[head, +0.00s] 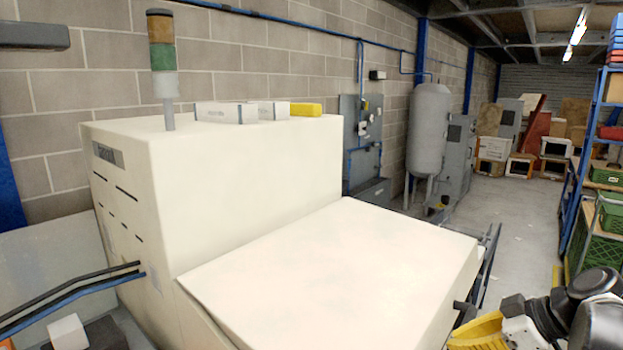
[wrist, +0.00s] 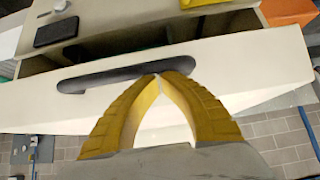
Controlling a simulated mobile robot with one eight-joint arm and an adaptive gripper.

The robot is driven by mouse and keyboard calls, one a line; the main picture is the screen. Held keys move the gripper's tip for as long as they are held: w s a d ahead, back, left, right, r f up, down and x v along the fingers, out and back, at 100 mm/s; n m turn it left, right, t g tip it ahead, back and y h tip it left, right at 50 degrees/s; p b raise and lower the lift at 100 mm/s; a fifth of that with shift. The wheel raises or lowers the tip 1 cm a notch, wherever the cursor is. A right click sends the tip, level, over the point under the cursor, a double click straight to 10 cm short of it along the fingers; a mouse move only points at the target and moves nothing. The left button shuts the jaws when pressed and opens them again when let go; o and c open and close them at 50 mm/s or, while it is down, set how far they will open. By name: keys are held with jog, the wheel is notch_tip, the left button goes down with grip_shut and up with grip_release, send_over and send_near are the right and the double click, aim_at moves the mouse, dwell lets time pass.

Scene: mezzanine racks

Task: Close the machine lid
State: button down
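The cream machine (head: 230,170) fills the middle of the head view. Its broad flat lid (head: 340,270) slopes down to the right from the taller housing. In the wrist view the lid's edge panel (wrist: 265,65) carries a long black handle (wrist: 100,78). A dark gap (wrist: 125,42) shows between this panel and the machine body, so the lid appears partly open. My gripper (wrist: 159,77) has yellow curved fingers whose tips meet at the handle's edge. I cannot tell if they touch it. In the head view my gripper is partly visible at the lower right, beside the lid's right edge.
A grey tank (head: 428,125) stands by the wall. A shelf rack (head: 590,150) with crates is at right. The aisle floor (head: 520,215) is clear.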

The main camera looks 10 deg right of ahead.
notch_tip(320, 180, down, 12)
jog(key=w+a+b, duration=0.1)
jog(key=b, duration=0.7)
jog(key=shift+w+a+t+y, duration=0.25)
jog(key=shift+w+t+y, duration=0.05)
jog(key=shift+t, duration=0.1)
jog(key=shift+f, duration=0.1)
